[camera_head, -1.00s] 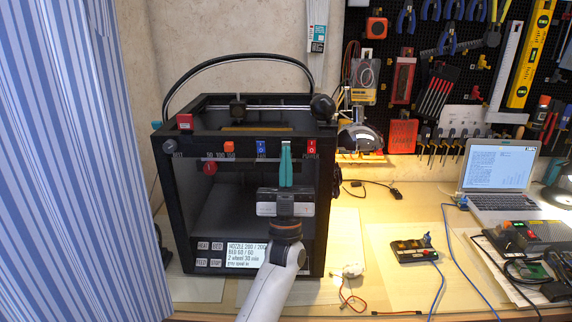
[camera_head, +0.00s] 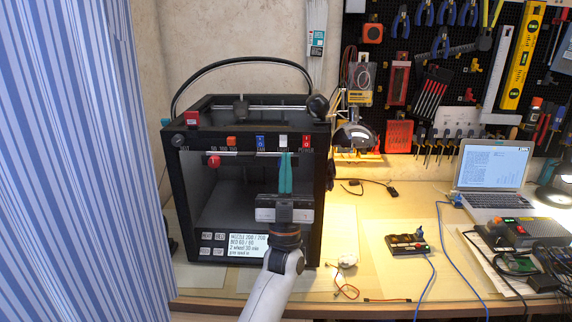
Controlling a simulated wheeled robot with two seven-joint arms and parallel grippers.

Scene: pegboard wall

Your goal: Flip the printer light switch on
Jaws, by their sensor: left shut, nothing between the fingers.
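The black printer (camera_head: 177,205) stands on the bench, with a row of switches along its upper front bar. The light switch (camera_head: 284,140) is the small whitish one between the blue fan switch (camera_head: 260,142) and the red power switch (camera_head: 306,141). Whether it is on or off is too small to tell. My left gripper (camera_head: 286,156) is shut and empty, its teal fingers pointing up in front of the printer. The fingertips are just below the light switch and partly cover its label. I cannot tell whether they touch the panel. My right gripper is not in view.
An orange switch (camera_head: 231,141), a dark knob (camera_head: 178,140) and a red button (camera_head: 214,161) are also on the printer's front. A blue striped curtain (camera_head: 70,160) hangs at the left. A laptop (camera_head: 495,180) and electronics lie on the bench at the right.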

